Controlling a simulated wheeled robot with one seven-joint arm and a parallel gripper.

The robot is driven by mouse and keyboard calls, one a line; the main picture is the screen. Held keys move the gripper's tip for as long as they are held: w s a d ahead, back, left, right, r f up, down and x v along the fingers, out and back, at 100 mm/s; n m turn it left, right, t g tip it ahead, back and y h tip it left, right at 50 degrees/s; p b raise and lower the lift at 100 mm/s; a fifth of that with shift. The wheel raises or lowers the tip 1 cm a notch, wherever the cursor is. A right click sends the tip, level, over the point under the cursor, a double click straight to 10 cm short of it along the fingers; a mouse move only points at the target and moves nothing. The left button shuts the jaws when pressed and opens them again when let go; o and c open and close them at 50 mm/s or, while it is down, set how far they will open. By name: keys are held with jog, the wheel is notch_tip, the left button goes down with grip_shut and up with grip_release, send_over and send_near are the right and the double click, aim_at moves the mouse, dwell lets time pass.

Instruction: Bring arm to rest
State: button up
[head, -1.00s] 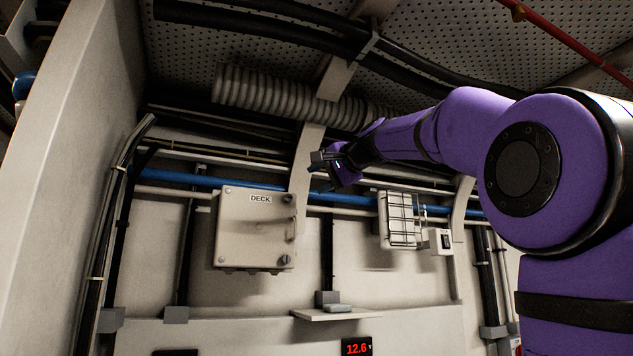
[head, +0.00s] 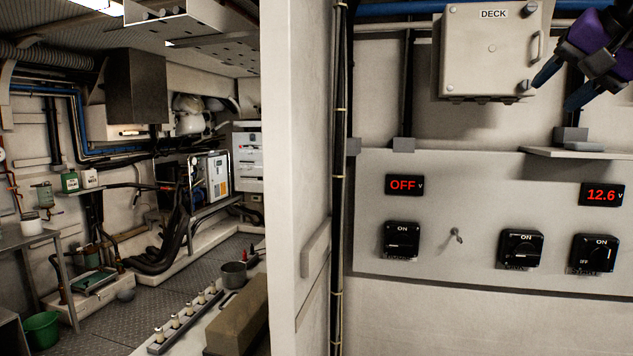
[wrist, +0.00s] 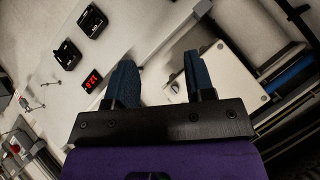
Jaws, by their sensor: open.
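My gripper (head: 554,94) shows at the top right of the head view, with two blue fingers on a dark and purple body. The fingers are spread and nothing is between them. It hangs in front of the wall, beside the lower right corner of the grey DECK box (head: 487,60). Most of my arm is out of the head view. In the wrist view my open gripper (wrist: 160,62) points towards the wall, with the pale box (wrist: 225,82) beyond the right finger.
A small shelf (head: 580,153) juts out below my gripper. The switch panel (head: 450,280) has an OFF display (head: 405,185), a 12.6 display (head: 601,195) and rotary switches. A white partition (head: 298,180) divides this wall from the machinery room on the left.

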jog(key=s+a+f+n+g, duration=0.1)
jog(key=s+a+f+n, duration=0.1)
jog(key=s+f, duration=0.3)
jog(key=s+a+f+n+g+h, duration=0.1)
jog(key=s+f, duration=0.4)
jog(key=f, duration=0.7)
jog(key=s+a+f+n+g+h, duration=0.1)
jog(key=s+a+f+n+g, duration=0.2)
jog(key=s+f, duration=0.3)
notch_tip(320, 180, down, 2)
jog(key=shift+f+n, duration=0.25)
jog(key=shift+n, duration=0.25)
jog(key=shift+w, duration=0.1)
